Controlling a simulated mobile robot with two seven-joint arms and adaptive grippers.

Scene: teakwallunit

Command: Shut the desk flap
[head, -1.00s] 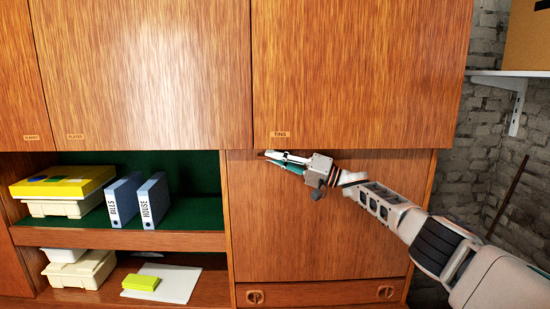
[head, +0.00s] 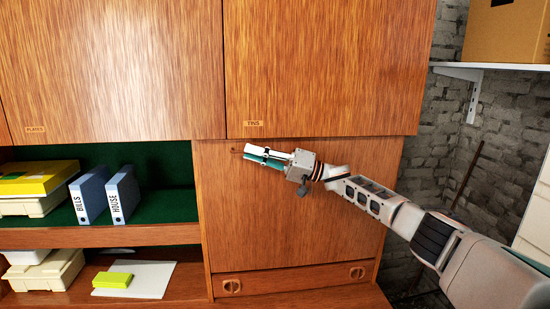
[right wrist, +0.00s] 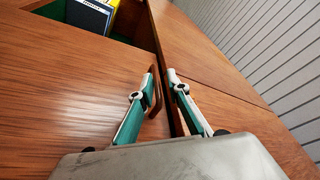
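The desk flap (head: 290,225) is the plain wooden panel below the cupboard marked TINS. It stands upright and looks about level with its frame; I cannot tell whether a thin gap remains at its top. My right gripper (head: 256,153) is in front of the flap near its upper left part, just under the cupboard. In the right wrist view, the two fingertips (right wrist: 161,74) are a little apart with nothing clearly held between them. A small brown loop-like part shows beside the left finger, at the flap's edge. My left gripper is not in view.
The TINS cupboard door (head: 325,65) hangs just above the gripper. To the left, an open shelf holds two blue binders (head: 105,195) and a yellow-topped box (head: 40,178). A drawer (head: 292,280) lies below the flap. A wall shelf (head: 490,67) is at the right.

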